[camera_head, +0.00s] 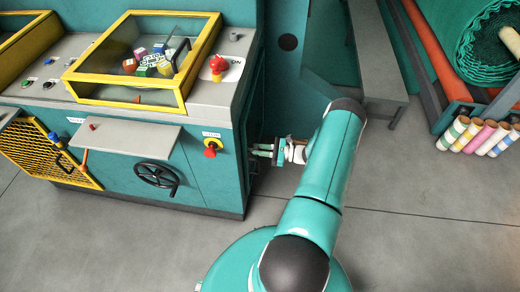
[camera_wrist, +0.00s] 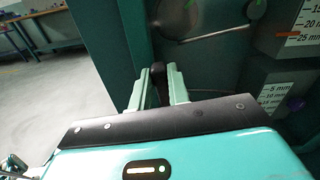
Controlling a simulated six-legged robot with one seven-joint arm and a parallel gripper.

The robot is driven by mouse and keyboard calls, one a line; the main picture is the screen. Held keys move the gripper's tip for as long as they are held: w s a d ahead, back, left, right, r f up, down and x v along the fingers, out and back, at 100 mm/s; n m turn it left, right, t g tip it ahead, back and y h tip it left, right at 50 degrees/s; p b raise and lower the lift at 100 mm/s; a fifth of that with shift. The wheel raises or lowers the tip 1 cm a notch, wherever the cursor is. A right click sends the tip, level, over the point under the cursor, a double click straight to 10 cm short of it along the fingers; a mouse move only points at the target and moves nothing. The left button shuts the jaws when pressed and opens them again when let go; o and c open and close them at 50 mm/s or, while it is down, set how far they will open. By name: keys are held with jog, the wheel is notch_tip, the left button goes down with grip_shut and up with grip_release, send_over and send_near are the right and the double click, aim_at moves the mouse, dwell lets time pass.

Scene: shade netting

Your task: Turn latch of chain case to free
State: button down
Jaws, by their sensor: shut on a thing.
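In the wrist view, the two pale green fingers of my gripper (camera_wrist: 156,74) are closed around a small black upright piece, which looks like the latch (camera_wrist: 158,70). Its lower part lies between the fingers, and what it is fixed to is hard to see. Behind it is a dark teal panel (camera_wrist: 115,42), which may be the chain case. In the head view, my gripper (camera_head: 262,150) is at the right end of the teal machine, low down. The latch is too small or hidden to make out there.
In the wrist view, a round disc (camera_wrist: 243,10) with a thin rod (camera_wrist: 212,34) is above right, and grey scale plates (camera_wrist: 284,90) are at right. In the head view, the machine front has a black handwheel (camera_head: 157,177) and a red knob (camera_head: 211,149). Grey floor is open below.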

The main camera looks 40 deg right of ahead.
jog(key=n, duration=0.8)
jog(key=shift+s+a+f+n, duration=0.25)
jog(key=shift+s+a+n, duration=0.05)
jog(key=shift+a+n, duration=0.1)
jog(key=n, duration=0.3)
jog(key=shift+s+a+f+n, duration=0.1)
jog(key=shift+f+n, duration=0.15)
jog(key=shift+n, duration=0.05)
jog(key=n, duration=0.4)
jog(key=shift+f, duration=0.25)
jog(key=shift+n, duration=0.3)
jog(key=c, duration=1.4)
grip_release()
jog(key=shift+o, duration=0.2)
jog(key=shift+s, duration=0.1)
